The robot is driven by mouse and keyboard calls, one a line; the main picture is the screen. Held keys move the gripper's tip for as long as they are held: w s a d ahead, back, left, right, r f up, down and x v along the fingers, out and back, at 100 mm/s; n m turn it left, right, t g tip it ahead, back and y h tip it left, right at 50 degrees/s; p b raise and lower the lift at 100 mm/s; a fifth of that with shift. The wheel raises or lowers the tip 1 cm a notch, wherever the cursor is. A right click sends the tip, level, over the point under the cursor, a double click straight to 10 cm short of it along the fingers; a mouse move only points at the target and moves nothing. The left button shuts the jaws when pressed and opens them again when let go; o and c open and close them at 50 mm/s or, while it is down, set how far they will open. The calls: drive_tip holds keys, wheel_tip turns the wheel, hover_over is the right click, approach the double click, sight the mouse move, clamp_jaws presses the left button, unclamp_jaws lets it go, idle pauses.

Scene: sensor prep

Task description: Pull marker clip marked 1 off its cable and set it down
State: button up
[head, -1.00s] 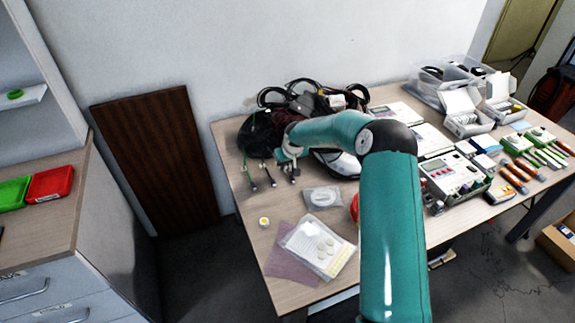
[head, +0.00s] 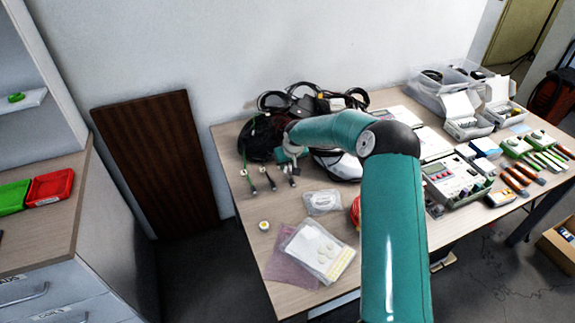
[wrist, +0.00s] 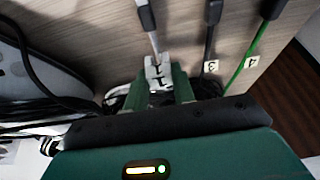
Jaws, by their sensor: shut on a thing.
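In the wrist view my gripper (wrist: 158,80) is shut on a small white marker clip (wrist: 157,70), with one green finger on each side. Dark marks show on the clip, but I cannot read the number clearly. A thin grey cable with a grey plug end (wrist: 147,18) runs straight up from the clip, which appears to be still around it. In the head view my gripper (head: 291,152) is low over the table's back left part, and the clip is too small to make out.
To the right in the wrist view lie a dark cable with a clip marked 3 (wrist: 211,67) and a green cable with a clip marked 4 (wrist: 252,61). A black bundle (head: 258,140) lies left of my gripper. A clear bag (head: 322,202) and a small round pot (head: 264,226) lie nearer.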

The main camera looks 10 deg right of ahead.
drive_tip(key=shift+r, duration=1)
idle(0.4)
idle(0.4)
